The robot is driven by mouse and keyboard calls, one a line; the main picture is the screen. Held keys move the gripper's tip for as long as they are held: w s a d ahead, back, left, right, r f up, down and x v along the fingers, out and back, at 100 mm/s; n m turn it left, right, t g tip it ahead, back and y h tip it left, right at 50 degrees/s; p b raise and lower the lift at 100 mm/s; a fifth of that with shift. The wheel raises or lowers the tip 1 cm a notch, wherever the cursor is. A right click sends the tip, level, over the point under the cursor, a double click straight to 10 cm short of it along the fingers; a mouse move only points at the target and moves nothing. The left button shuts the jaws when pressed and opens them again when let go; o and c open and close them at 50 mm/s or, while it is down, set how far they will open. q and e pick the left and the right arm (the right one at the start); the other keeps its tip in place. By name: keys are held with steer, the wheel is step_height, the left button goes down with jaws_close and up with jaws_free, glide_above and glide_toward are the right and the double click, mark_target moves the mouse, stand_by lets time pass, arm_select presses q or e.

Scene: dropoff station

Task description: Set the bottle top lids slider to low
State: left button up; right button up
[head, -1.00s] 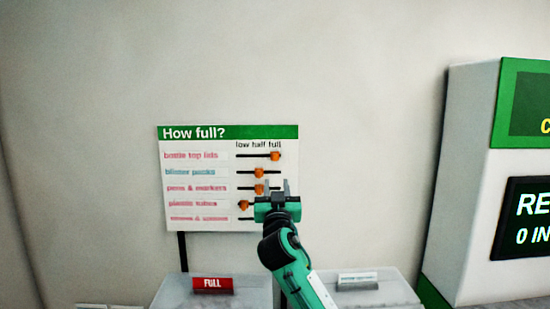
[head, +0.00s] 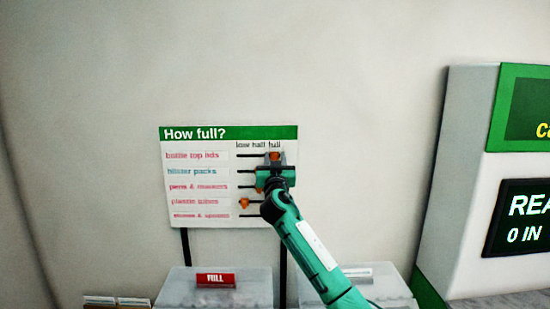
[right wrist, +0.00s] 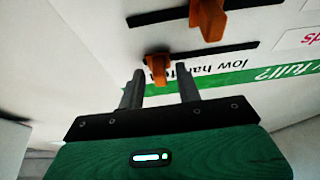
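The orange bottle top lids knob (head: 275,156) is at the full end of the top track. My right gripper (head: 275,158) is in front of it, open, with its fingers either side of the knob. In the right wrist view the board is upside down, and the same knob (right wrist: 158,70) shows between the open fingertips (right wrist: 158,78), with gaps on both sides. I cannot tell how deep the fingers reach. My left gripper is not in view.
The blister packs knob (right wrist: 208,18) is close by, around half. The plastic tubes knob (head: 244,203) sits at low. A bin with a red FULL sign (head: 215,280) stands below. A green-trimmed machine (head: 470,180) stands at the right. The wall around the board is clear.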

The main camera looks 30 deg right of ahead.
steer(key=shift+s+r, duration=0.1)
jaws_close()
steer(key=shift+a, duration=0.15)
steer(key=w+a+b, duration=0.1)
steer(key=a+b, duration=0.1)
steer(key=b, duration=0.1)
steer(key=w+a+b, duration=0.2)
steer(key=a+b, duration=0.1)
steer(key=w+a+b, duration=0.2)
steer(key=b, duration=0.1)
steer(key=shift+a+f, duration=0.3)
steer(key=shift+a, duration=0.05)
steer(key=shift+w+a+r+b, duration=0.15)
steer(key=shift+w+a+b, duration=0.1)
steer(key=shift+a+b, duration=0.25)
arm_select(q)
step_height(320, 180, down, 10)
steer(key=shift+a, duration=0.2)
arm_select(e)
steer(key=shift+d, duration=0.1)
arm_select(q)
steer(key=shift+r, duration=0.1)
arm_select(e)
steer(key=shift+r, duration=0.1)
